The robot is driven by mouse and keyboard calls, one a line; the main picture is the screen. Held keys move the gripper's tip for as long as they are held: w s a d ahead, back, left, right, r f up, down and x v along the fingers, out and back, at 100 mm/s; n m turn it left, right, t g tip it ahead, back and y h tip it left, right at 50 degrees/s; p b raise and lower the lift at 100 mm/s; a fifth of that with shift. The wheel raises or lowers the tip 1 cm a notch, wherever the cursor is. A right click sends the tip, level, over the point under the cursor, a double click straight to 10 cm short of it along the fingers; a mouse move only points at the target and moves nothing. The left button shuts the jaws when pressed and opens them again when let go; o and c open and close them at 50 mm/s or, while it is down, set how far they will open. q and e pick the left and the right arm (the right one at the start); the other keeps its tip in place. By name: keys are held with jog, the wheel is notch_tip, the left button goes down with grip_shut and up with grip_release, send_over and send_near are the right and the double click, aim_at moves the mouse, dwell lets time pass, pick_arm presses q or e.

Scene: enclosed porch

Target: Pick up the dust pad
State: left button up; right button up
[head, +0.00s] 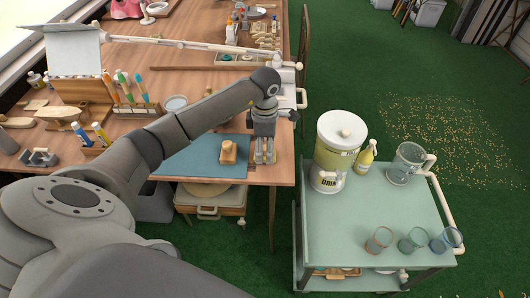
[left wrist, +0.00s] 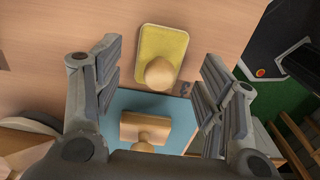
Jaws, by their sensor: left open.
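The dust pad appears to be the yellow pad (left wrist: 176,38) with a round wooden knob (left wrist: 160,74), lying on the wooden tabletop in the left wrist view. My left gripper (left wrist: 160,88) is open and empty, with its fingers on either side of the view and the knob between them, apart from both. In the head view my left gripper (head: 264,150) points down over the table's front right corner and mostly covers the pad. My right gripper is not in view.
A wooden block (head: 228,152) with a knob sits on a blue mat (head: 196,158), left of my gripper; it also shows in the left wrist view (left wrist: 145,128). A green cart (head: 360,225) with a drink dispenser (head: 338,145) stands to the right. A lamp arm (head: 190,44) crosses the table behind.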

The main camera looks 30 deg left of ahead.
pick_arm(q)
jog(key=shift+f, duration=0.9)
jog(key=shift+c, duration=0.2)
jog(key=c, duration=0.9)
jog(key=shift+r, duration=0.2)
